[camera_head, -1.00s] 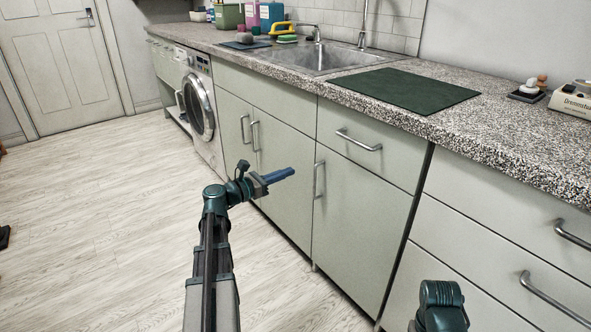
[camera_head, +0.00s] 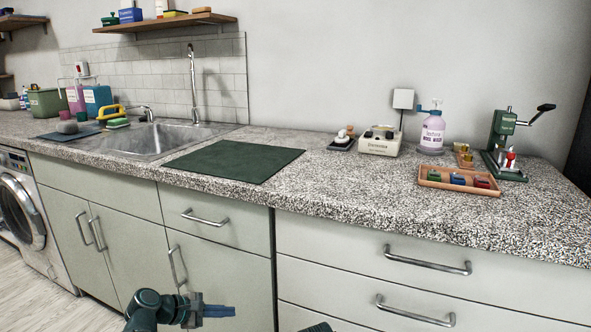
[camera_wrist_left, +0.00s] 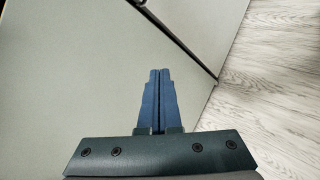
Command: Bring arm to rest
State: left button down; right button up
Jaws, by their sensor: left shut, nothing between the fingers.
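My left gripper (camera_head: 218,311) is low at the bottom of the head view, in front of the pale green cabinet doors and below the counter edge. In the left wrist view its blue fingers (camera_wrist_left: 158,75) lie together, shut and empty. A cabinet front and the pale wood floor show behind them. A small dark piece of my right arm shows at the bottom edge of the head view; its gripper is out of the picture.
The speckled counter (camera_head: 330,192) holds a sink (camera_head: 155,142), a dark green mat (camera_head: 233,161), a wooden tray (camera_head: 460,186) with small coloured blocks, a hand wash bottle (camera_head: 432,132) and a green press (camera_head: 503,140). Drawer handles (camera_head: 427,262) stick out below the counter.

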pick_arm(q)
jog(key=s+d+f+m+g+y+p, duration=0.25)
jog(key=s+d+m+g+y, duration=0.2)
jog(key=s+d+m, duration=0.45)
jog(key=s+d+f+m+g+y+p, duration=0.1)
jog(key=s+d+f+m+g+y, duration=0.4)
jog(key=s+m, duration=0.6)
notch_tip(320, 180, up, 40)
jog(key=w+t+p, duration=0.1)
jog(key=t+p, duration=0.1)
jog(key=p, duration=3.6)
jog(key=shift+a+f+m+y, duration=0.15)
jog(key=shift+a+m+y, duration=0.25)
jog(key=shift+y, duration=0.05)
jog(key=shift+w+t, duration=0.1)
jog(key=shift+t, duration=0.15)
